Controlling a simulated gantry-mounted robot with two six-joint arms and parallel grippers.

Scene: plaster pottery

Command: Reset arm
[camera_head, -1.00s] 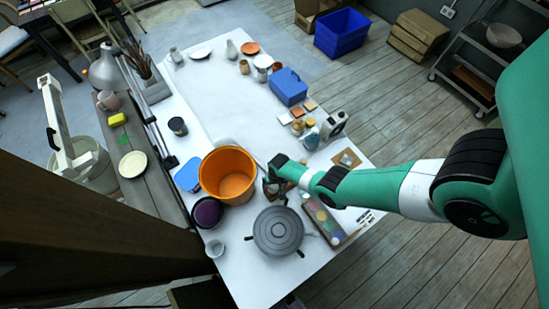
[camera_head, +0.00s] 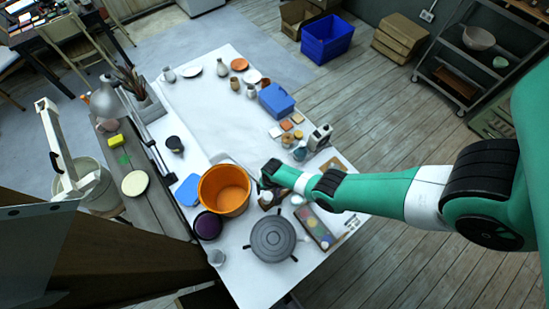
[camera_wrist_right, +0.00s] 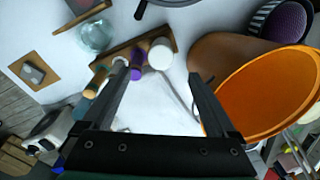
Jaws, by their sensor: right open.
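My right gripper (camera_head: 262,188) is above the work table (camera_head: 215,130), just right of the orange bucket (camera_head: 224,190). In the right wrist view the gripper (camera_wrist_right: 160,75) has its two fingers apart with nothing held between them. The orange bucket (camera_wrist_right: 265,95) stands close beside the right-hand finger in that view. Small bottles, one with a purple band (camera_wrist_right: 137,65) and one with a white top (camera_wrist_right: 160,54), show beyond the fingertips on a wooden rack. My left gripper is not in view.
A round grey turntable (camera_head: 272,239) and a paint palette (camera_head: 315,228) lie near the gripper. A purple bowl (camera_head: 207,226) sits beside the bucket. A blue box (camera_head: 276,100) and several small pots stand farther back. The middle of the table is clear.

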